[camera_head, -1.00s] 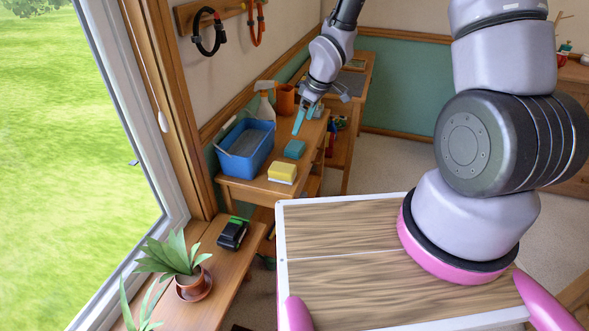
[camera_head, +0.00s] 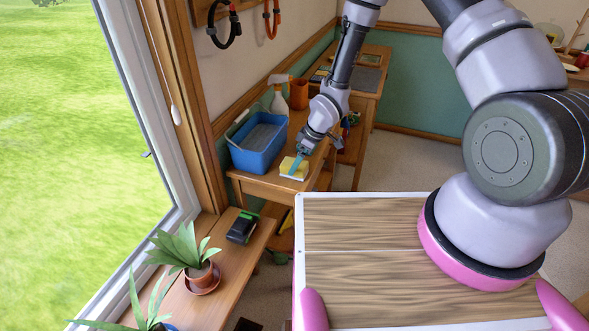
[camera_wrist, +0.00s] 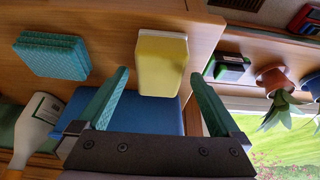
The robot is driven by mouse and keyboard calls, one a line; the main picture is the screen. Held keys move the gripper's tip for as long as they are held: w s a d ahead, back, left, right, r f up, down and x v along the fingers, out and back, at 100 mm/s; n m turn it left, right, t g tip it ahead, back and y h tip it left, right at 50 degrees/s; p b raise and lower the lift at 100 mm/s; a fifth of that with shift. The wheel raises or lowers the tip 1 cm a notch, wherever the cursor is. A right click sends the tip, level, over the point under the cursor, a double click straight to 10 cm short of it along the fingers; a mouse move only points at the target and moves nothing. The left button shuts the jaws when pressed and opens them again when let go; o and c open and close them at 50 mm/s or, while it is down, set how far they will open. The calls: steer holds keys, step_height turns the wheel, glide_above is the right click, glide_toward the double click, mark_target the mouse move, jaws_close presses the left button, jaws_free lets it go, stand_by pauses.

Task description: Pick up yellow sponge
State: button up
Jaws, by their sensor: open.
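The yellow sponge (camera_head: 289,174) with a white layer lies on the wooden table near its front edge. In the wrist view the yellow sponge (camera_wrist: 162,62) is ahead of the fingertips and lines up with the gap between them. My gripper (camera_head: 296,164) has teal fingers and is at the sponge in the head view; it also shows in the wrist view (camera_wrist: 160,75). It is open and holds nothing. I cannot tell whether a finger touches the sponge.
A blue tub (camera_head: 258,160) stands left of the yellow sponge, with a spray bottle (camera_head: 279,98) and an orange container (camera_head: 299,93) behind. A teal sponge (camera_wrist: 52,55) lies beside the yellow one in the wrist view; my arm hides it in the head view. A potted plant (camera_head: 200,274) stands nearer.

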steer(key=x, duration=0.3)
steer(key=shift+a, duration=0.1)
steer(key=c, duration=1.4)
step_height(320, 180, up, 10)
